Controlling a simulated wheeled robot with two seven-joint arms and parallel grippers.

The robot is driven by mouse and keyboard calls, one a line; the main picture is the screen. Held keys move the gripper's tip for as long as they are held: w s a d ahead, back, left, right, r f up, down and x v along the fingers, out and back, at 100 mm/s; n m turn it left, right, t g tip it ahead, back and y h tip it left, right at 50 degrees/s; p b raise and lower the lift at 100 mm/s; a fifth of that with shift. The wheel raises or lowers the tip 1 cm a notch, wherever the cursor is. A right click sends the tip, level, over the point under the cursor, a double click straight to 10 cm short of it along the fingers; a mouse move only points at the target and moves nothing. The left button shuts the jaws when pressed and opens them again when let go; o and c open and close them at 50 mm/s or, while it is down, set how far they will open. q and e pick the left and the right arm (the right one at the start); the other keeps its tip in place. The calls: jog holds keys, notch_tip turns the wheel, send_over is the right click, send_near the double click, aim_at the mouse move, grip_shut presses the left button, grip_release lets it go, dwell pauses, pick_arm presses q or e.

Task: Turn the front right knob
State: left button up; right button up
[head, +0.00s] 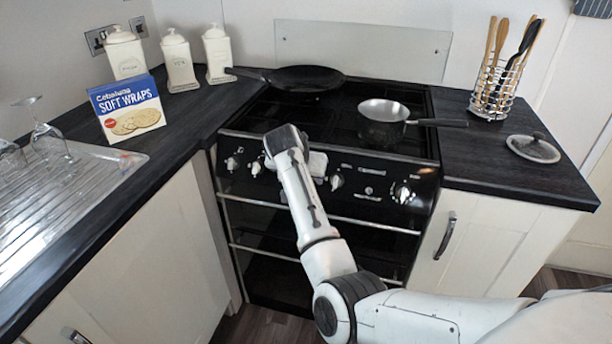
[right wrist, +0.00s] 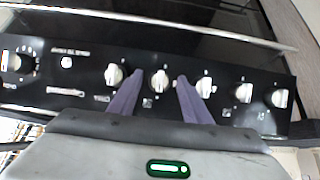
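The black stove control panel (head: 384,188) carries a row of white and silver knobs. It also shows in the right wrist view (right wrist: 140,100), in opposite left-right order. There my right gripper (right wrist: 160,76) is open, its two purple fingers on either side of one knob (right wrist: 160,81). I cannot tell whether they touch it. Knobs flank it to the left (right wrist: 115,75) and right (right wrist: 204,88). In the head view my right gripper (head: 287,142) is at the panel; its fingers and the knob between them are hidden. Knob labels are too small to read. My left gripper is not in view.
A saucepan (head: 384,112) and a frying pan (head: 305,77) sit on the hob; the saucepan's handle points right. A lid (head: 533,148) and a utensil holder (head: 495,92) stand on the right worktop. A wraps box (head: 128,108) is on the left one.

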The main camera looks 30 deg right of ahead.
jog(key=v, duration=1)
jog(key=shift+a+r, duration=0.15)
dwell(0.4)
